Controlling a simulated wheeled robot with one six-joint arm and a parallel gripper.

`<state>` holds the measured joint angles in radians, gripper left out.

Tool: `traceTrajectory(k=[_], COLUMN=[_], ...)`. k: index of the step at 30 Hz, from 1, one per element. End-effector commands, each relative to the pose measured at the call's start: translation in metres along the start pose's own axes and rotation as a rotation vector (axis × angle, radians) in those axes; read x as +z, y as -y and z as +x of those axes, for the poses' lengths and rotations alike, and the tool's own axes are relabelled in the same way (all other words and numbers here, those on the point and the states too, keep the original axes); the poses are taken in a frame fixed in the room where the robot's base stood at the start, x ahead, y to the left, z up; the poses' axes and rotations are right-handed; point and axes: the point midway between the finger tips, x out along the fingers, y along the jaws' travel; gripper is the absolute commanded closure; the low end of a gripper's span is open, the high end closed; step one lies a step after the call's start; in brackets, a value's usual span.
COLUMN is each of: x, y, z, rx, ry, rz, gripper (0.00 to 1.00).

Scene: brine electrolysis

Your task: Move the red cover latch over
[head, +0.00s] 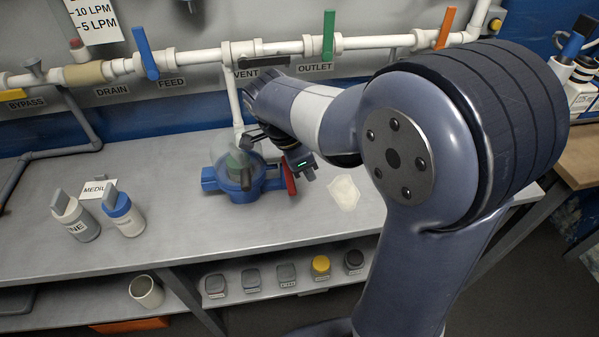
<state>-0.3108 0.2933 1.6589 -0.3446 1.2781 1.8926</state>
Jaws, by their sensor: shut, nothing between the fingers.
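The red cover latch (290,179) sticks up at the right side of a blue device (243,192) with a clear domed cover (236,166), on the grey bench. My gripper (252,136) is above the dome, up and to the left of the latch. Its fingers are small and dark in this view and look closed and empty. I cannot tell whether they touch the dome. My wrist is close to the latch's top, and part of the device's back is hidden behind my arm.
White pipes with blue, green and orange valve handles (329,36) run along the wall behind. Two bottles (124,214) stand at the left of the bench (180,235). A pale patch (344,193) lies right of the latch. Several small jars (320,267) sit on the shelf below.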

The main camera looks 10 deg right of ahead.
Motion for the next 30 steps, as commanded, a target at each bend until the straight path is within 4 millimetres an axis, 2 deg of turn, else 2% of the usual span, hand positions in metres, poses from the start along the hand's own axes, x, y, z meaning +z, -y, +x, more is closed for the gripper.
traceTrajectory(k=[2,3,9,15,21,30], x=[-0.015,-0.012,-0.011,-0.011,-0.011,-0.011], y=[0.003,0.004,0.005,0.006,0.006,0.006], z=[0.005,-0.012,-0.058,-0.087,-0.097,-0.096], rx=[0.001,-0.007,-0.005,-0.003,-0.001,0.0], ry=[-0.001,0.001,0.001,0.001,0.0,0.0], rz=[0.005,0.0,-0.002,-0.002,-0.002,-0.001], gripper=[1.0,1.0,1.0,1.0,1.0,1.0])
